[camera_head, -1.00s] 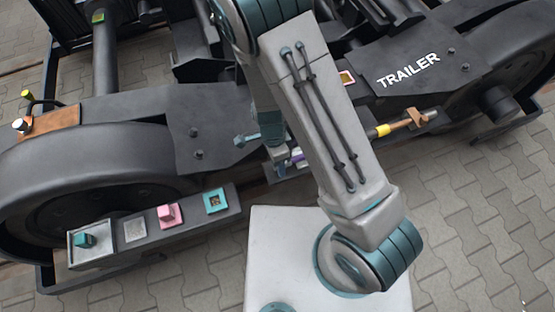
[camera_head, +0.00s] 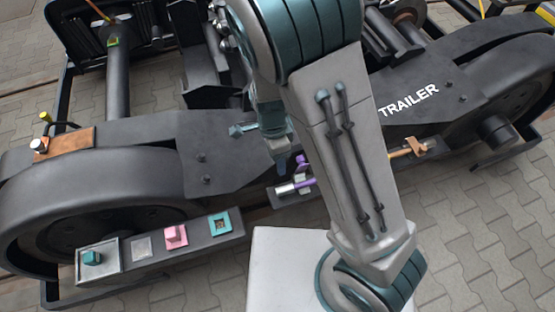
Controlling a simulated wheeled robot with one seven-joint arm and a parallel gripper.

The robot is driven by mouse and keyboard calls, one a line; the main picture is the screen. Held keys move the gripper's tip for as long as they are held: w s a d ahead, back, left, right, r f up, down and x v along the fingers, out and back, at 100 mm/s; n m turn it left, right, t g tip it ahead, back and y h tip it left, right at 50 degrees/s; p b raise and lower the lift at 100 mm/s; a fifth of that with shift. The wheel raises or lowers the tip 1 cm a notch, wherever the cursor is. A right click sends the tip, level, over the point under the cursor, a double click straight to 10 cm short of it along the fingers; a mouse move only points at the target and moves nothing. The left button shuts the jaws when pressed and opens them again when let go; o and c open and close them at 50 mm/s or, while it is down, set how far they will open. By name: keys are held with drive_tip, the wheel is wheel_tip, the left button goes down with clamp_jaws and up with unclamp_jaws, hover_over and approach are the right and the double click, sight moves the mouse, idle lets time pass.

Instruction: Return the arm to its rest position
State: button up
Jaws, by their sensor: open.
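My arm (camera_head: 345,140) rises from my base at the bottom and folds back over the bogie in the middle of the view. My gripper (camera_head: 278,160) points down behind the upper arm link, over the dark bogie frame. Its jaws are open and appear empty, though the arm partly hides them. Below it, a tool with a purple part and a silver end (camera_head: 300,186) lies on a dark ledge, apart from the gripper as far as I can tell.
The bogie (camera_head: 140,155) marked TRAILER fills the back. A tray (camera_head: 195,240) at lower left bears a teal block (camera_head: 92,257), a pink block (camera_head: 175,236) and a teal-framed socket (camera_head: 220,222). A brown plate (camera_head: 66,144) sits at far left. Paving is clear at right.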

idle(0.4)
drive_tip(key=s+d+r+n+t+p, duration=0.1)
drive_tip(key=s+d+r+n+p, duration=0.1)
drive_tip(key=d+r, duration=0.4)
drive_tip(key=s+d+r+n+t+p, duration=0.2)
drive_tip(key=d+r+n+p, duration=0.3)
drive_tip(key=r, duration=1.1)
drive_tip(key=s+d+r+n+t+y+p, duration=0.1)
drive_tip(key=d+r+n+p, duration=0.3)
drive_tip(key=r, duration=0.7)
drive_tip(key=s+d+n, duration=0.1)
drive_tip(key=d+n, duration=0.1)
drive_tip(key=d, duration=0.1)
drive_tip(key=shift+s+r+t, duration=0.2)
drive_tip(key=shift+s+t, duration=0.1)
drive_tip(key=shift+t, duration=0.1)
